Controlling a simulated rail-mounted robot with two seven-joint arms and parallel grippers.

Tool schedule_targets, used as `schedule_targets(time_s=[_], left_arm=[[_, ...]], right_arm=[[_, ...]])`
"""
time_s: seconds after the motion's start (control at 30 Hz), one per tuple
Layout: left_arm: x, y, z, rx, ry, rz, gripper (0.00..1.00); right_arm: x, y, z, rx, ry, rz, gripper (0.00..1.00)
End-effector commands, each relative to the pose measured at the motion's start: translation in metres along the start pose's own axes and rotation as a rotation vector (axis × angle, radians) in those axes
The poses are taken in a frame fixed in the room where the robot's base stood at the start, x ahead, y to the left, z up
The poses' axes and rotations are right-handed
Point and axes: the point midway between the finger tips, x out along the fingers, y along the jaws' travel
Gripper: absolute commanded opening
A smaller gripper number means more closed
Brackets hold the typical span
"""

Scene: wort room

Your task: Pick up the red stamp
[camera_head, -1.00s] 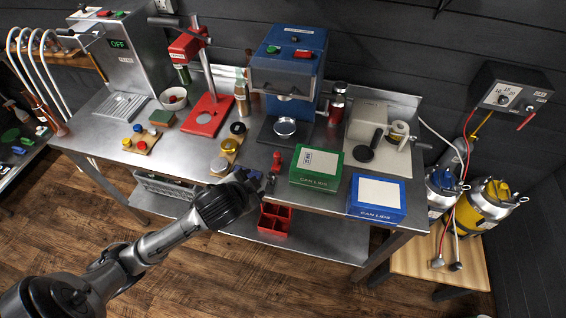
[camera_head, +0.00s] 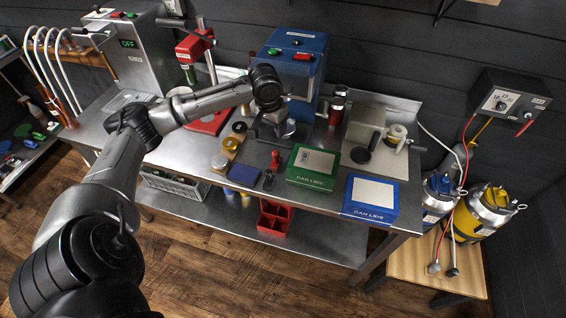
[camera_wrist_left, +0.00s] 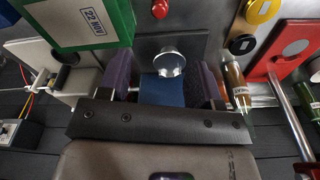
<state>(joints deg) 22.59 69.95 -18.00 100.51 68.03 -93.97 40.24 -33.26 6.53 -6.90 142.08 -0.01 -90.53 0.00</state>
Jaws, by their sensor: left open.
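The red stamp (camera_head: 275,161) stands upright on the steel table, left of the green can-lids box (camera_head: 313,166) and near the blue pad (camera_head: 244,174). A red round top, likely the stamp's handle, shows at the top edge of the left wrist view (camera_wrist_left: 160,9). My left gripper (camera_head: 279,130) is in front of the blue machine, behind the stamp and apart from it. In the left wrist view its two purple-lined fingers (camera_wrist_left: 163,82) are spread with nothing held between them. My right gripper is not in view.
The blue machine (camera_head: 296,55) stands right behind my left gripper. A blue can-lids box (camera_head: 371,198) is at the front right. A red stand (camera_head: 200,47) is to the left, and small yellow and black rolls (camera_head: 230,143) lie nearby. A red divided bin (camera_head: 273,220) sits on the lower shelf.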

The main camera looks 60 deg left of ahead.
Motion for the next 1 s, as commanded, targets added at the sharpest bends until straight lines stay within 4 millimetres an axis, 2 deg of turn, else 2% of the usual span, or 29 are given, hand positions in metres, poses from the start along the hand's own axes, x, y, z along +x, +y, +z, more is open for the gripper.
schedule_targets(time_s=[0.17, 0.6, 1.0], left_arm=[[0.006, 0.0, 0.0, -0.083, -0.001, -0.002, 0.59], [0.074, 0.0, 0.0, -0.091, 0.001, -0.003, 0.59], [0.092, 0.001, 0.001, -0.09, 0.002, -0.004, 0.59]], right_arm=[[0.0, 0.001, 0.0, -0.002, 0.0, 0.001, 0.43], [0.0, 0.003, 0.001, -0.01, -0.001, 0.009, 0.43], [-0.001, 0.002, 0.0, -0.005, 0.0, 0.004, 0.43]])
